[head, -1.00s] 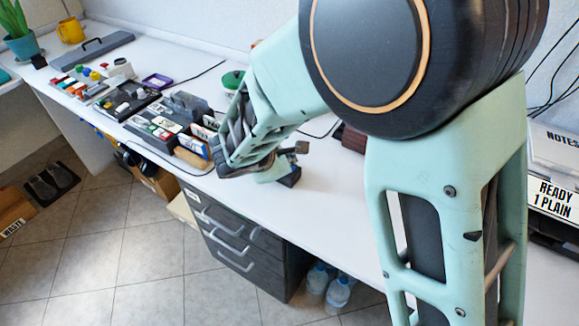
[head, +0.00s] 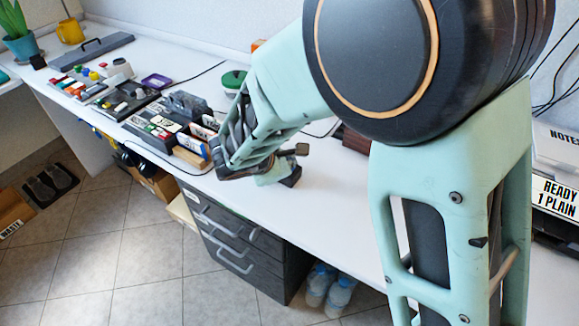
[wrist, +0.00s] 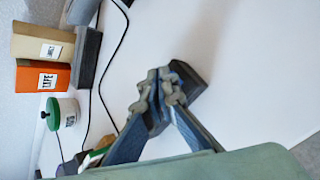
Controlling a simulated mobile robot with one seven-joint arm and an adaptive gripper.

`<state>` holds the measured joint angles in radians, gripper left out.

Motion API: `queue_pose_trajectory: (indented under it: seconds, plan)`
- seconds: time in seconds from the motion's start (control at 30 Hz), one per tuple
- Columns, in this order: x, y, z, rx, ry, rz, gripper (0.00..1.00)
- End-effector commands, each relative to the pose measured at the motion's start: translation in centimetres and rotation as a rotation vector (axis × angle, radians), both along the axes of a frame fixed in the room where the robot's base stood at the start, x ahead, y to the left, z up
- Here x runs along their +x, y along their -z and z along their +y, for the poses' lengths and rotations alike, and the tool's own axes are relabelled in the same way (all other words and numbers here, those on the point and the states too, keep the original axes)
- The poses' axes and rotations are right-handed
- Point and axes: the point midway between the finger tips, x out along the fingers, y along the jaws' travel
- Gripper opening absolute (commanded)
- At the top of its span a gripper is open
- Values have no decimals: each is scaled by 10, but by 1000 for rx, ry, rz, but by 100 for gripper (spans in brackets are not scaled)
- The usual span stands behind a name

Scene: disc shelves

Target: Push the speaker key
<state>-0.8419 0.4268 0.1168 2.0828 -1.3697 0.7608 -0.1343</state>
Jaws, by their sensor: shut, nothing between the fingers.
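I cannot make out a speaker key in either view. A row of small devices with coloured and black keys (head: 158,130) lies along the desk's left stretch, too small to read and partly hidden behind my arm. My gripper (head: 291,177) points down at the white desk, right of that row. In the wrist view my gripper (wrist: 186,85) has its dark fingers together, with nothing between them. The white desk top lies beyond the fingertips. I cannot tell whether they touch it.
An orange box (wrist: 43,76), a tan box (wrist: 42,44) and a white pot with a green lid (wrist: 63,114) stand near the wall. A black cable (wrist: 101,75) runs beside them. Dark drawers (head: 235,240) stand below.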

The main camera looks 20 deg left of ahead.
Motion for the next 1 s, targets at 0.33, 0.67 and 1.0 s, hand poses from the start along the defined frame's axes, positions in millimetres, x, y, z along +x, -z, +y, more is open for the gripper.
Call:
queue_pose_trajectory:
  seconds: [0.33, 0.67, 1.0]
  plan:
    - [0, 3, 0, 0, 0, 0, 0]
    - [0, -9, 0, 1, 0, -1, 0]
    - [0, -11, 0, 0, 0, 0, 0]
